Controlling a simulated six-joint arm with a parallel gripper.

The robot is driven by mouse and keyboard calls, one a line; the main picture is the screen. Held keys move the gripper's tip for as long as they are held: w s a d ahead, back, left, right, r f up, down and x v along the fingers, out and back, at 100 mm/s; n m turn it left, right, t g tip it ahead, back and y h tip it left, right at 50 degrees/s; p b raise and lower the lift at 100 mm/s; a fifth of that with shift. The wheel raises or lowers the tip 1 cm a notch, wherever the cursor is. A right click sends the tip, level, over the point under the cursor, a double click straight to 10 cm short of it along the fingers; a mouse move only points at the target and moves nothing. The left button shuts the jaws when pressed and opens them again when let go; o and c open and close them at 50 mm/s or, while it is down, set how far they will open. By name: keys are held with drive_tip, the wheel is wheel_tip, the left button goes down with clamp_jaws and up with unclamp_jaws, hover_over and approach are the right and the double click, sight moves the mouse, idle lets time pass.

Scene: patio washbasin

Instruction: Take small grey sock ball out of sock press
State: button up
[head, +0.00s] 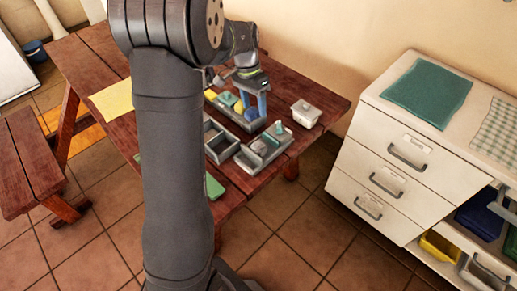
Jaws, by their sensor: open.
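My gripper (254,102) points down over a grey divided tray (225,113) on the wooden table. Its fingers are small and partly merge with the coloured things behind them; they look empty. To the front right of it lies a long grey holder (247,163) with a teal piece (279,128) at its far end, which may be the sock press. A small greyish lump (261,145) sits inside this holder and may be the grey sock ball; it is too small to be sure. My gripper is behind and above this holder, apart from it.
The tray holds teal, yellow and blue items. An empty-looking grey two-part box (220,140) stands left of the holder. A white lidded container (305,113) stands at the right. A yellow cloth (113,100) lies left. A white drawer cabinet (385,150) stands apart, right of the table.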

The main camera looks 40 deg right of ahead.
hover_over(258, 144)
drive_tip(key=shift+m, duration=0.4)
drive_tip(key=f, duration=1.1)
drive_tip(key=shift+w+d+f, duration=0.1)
drive_tip(key=shift+w+d, duration=0.05)
drive_tip(key=shift+w, duration=0.2)
drive_tip(key=shift+s+a+f, duration=0.1)
drive_tip(key=shift+s+f, duration=0.1)
drive_tip(key=shift+f, duration=1.15)
drive_tip(key=shift+s+a+f, duration=0.1)
drive_tip(key=shift+s+f, duration=0.1)
drive_tip(key=shift+f, duration=1.1)
drive_tip(key=shift+c, duration=0.4)
drive_tip(key=c, duration=0.5)
drive_tip(key=shift+r, duration=0.1)
drive_tip(key=shift+c, duration=0.2)
